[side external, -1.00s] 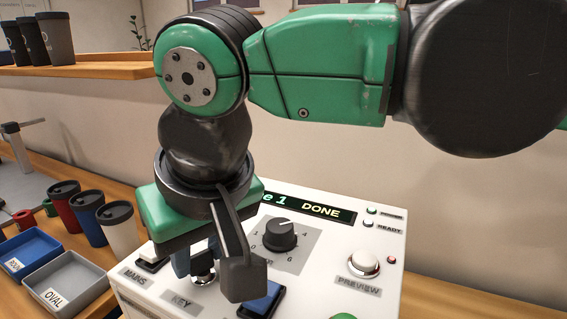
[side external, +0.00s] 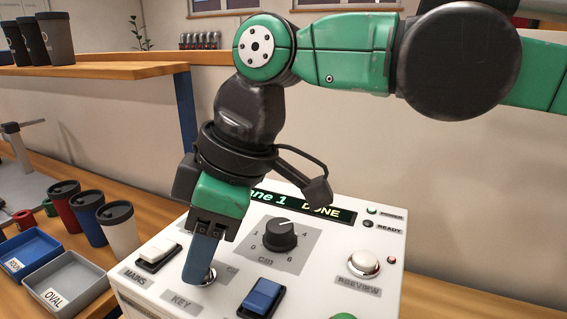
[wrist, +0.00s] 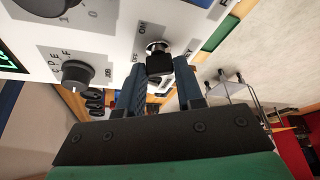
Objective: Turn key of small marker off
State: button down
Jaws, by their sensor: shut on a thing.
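The white marker panel (side external: 215,301) has a metal key switch (side external: 208,279) by the KEY label at its front. My gripper (side external: 198,272) reaches down to this switch with its blue fingers, tilted from upright. In the wrist view the key's black head (wrist: 158,63) sits between the two finger ends of my gripper (wrist: 157,74), which are shut on it. ON and OFF letters (wrist: 140,42) are printed beside the lock. The fingers hide much of the key in the side view, and I cannot tell its exact angle.
Near the key are the MAINS rocker (side external: 158,253), the dial (side external: 280,234), a blue rocker (side external: 263,295) and the PREVIEW button (side external: 364,263). The display (side external: 315,211) reads DONE. Trays (side external: 70,284) and lidded cups (side external: 119,230) stand left of the panel.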

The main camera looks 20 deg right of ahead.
jog(key=shift+w+n+g, duration=0.1)
jog(key=shift+n+g, duration=0.5)
jog(key=shift+n, duration=0.9)
jog(key=c, duration=0.6)
grip_release()
jog(key=shift+o, duration=0.2)
jog(key=shift+v, duration=2.8)
